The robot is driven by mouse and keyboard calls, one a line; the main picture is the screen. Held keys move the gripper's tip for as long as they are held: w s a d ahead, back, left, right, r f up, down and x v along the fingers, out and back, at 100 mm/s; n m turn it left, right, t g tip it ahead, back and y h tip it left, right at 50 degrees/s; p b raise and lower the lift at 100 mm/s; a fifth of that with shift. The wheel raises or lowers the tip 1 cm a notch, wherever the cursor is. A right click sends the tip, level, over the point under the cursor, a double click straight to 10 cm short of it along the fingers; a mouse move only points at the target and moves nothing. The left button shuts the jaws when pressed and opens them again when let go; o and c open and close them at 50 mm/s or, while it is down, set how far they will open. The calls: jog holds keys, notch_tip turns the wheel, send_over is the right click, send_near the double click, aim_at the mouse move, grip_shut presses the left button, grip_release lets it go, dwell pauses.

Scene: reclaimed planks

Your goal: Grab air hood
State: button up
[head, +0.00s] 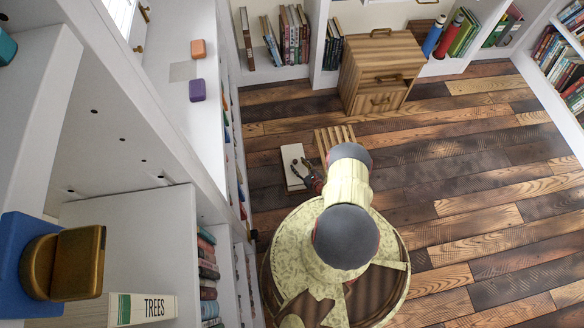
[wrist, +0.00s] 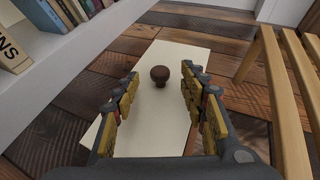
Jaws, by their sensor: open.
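A white flat rectangular piece (head: 291,153) lies low over the plank floor; it also shows in the wrist view (wrist: 168,119). A round brown knob (wrist: 160,75) stands on its top. No other thing in view looks like an air hood, and I cannot tell for sure that this is it. My gripper (head: 303,168) is over the white piece. In the wrist view, its open fingers (wrist: 161,88) point toward the knob, one on each side, with clear gaps. Nothing is between the fingers but the view of the knob and white top.
A slatted wooden piece (head: 335,137) is close on the right of the white piece. A white bookshelf with books (wrist: 50,12) is close on the left. A wooden cabinet (head: 376,68) stands behind. Open plank floor (head: 470,165) lies to the right.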

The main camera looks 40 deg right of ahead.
jog(key=x, duration=0.2)
jog(key=shift+w+f+b, duration=0.15)
jog(key=shift+w+b, duration=0.2)
jog(key=shift+b, duration=0.05)
grip_shut()
dwell(0.8)
